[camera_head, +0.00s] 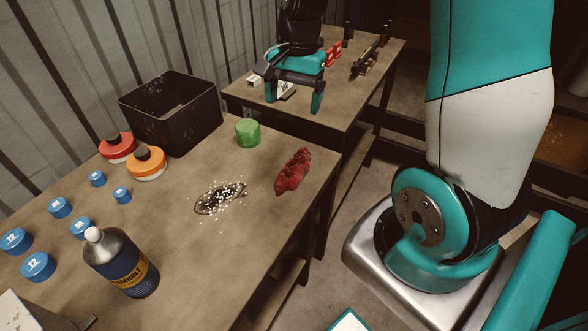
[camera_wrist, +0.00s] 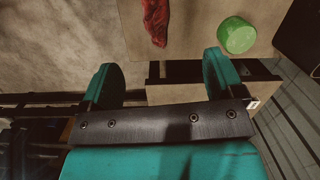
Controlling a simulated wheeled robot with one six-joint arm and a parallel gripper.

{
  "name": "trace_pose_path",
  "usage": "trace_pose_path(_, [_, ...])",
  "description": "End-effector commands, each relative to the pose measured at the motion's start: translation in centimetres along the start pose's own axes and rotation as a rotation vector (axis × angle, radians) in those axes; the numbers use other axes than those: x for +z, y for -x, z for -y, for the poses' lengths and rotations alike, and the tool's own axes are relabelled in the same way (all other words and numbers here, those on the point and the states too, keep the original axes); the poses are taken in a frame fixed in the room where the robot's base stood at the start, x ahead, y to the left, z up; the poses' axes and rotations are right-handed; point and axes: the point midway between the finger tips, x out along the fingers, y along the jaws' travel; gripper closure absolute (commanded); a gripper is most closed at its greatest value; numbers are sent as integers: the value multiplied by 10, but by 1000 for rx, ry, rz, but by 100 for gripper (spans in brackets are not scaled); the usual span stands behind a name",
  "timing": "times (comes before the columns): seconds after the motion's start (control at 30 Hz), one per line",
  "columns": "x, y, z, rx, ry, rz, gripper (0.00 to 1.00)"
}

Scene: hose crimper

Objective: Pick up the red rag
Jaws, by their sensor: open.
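The red rag (camera_head: 293,171) lies crumpled on the near table, close to its right edge. It also shows in the wrist view (camera_wrist: 156,20) at the top, beyond the fingertips and cut off by the frame edge. My gripper (camera_head: 294,98) is open and empty, its teal fingers pointing down. In the head view it appears above and behind the rag, near the gap between the two tables. In the wrist view my gripper (camera_wrist: 162,80) has its two fingers wide apart, and the rag lies ahead, not between them.
A second table (camera_head: 340,112) is behind.

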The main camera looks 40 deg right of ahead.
Motion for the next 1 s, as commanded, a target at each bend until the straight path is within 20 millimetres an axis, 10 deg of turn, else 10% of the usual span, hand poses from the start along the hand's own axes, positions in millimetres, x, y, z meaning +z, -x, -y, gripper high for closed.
trace_pose_path(0.6, [-25, -114, -13, 25, -159, -2, 13])
trace_pose_path(1.0, [-22, -151, -13, 25, -158, -2, 13])
